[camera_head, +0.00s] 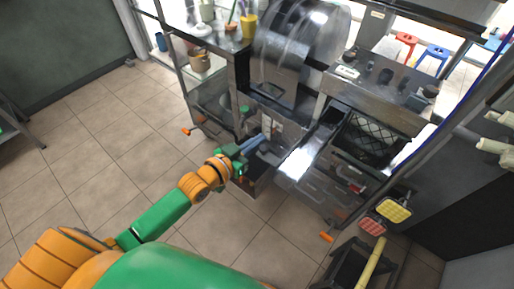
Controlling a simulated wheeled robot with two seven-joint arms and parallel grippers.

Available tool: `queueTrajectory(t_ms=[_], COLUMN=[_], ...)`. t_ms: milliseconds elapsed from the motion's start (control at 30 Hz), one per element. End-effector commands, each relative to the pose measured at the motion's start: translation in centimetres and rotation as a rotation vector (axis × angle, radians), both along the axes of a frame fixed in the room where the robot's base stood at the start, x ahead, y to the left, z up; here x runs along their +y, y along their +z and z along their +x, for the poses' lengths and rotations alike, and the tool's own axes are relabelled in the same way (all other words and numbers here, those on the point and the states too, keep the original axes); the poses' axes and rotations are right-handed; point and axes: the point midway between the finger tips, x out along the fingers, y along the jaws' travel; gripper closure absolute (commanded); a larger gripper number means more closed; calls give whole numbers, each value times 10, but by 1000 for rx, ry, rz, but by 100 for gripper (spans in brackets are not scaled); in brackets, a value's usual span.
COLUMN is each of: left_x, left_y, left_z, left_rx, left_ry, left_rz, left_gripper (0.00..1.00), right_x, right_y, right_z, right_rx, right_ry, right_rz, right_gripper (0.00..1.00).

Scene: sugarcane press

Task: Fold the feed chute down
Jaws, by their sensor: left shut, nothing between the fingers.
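The sugarcane press (277,75) is a steel machine with a large clear rounded cover, at the upper middle of the head view. Below its cover is a front opening with metal plates. A bright, shiny metal panel (298,162) juts out at the right of this opening; it looks like the feed chute, but I cannot be sure. My left gripper (257,143) is at the front of the press, left of the shiny panel, with its fingers shut and empty. I cannot tell whether the fingertips touch the metal. My right gripper is out of view.
A steel counter (385,85) with small items joins the press on the right. A yellow sponge-like pad (394,210) and a red one (372,227) are at lower right, above a dark bin (349,268) holding a yellow cane. The tiled floor (110,150) at left is clear.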

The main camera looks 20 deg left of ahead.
Motion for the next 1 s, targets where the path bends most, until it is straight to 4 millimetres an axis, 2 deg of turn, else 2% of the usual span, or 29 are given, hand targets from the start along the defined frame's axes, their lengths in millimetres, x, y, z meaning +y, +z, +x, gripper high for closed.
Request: queueTrajectory(t_ms=[33, 200, 633, 867, 1000], left_x=[0, -1, -1, 0, 0], left_y=[-13, -30, -35, -52, -56], left_z=[-1, -1, -1, -3, -4], left_rx=[8, 4, 2, -37, -53], left_ry=[0, 0, 0, 1, 1], left_rz=[1, 0, 0, -15, -21], left_gripper=[100, 100, 100, 100, 100], right_x=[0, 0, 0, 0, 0], right_y=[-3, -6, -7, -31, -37], right_z=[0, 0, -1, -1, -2], right_rx=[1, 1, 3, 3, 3], right_ry=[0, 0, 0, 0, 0], right_rz=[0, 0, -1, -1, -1], right_gripper=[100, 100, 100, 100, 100])
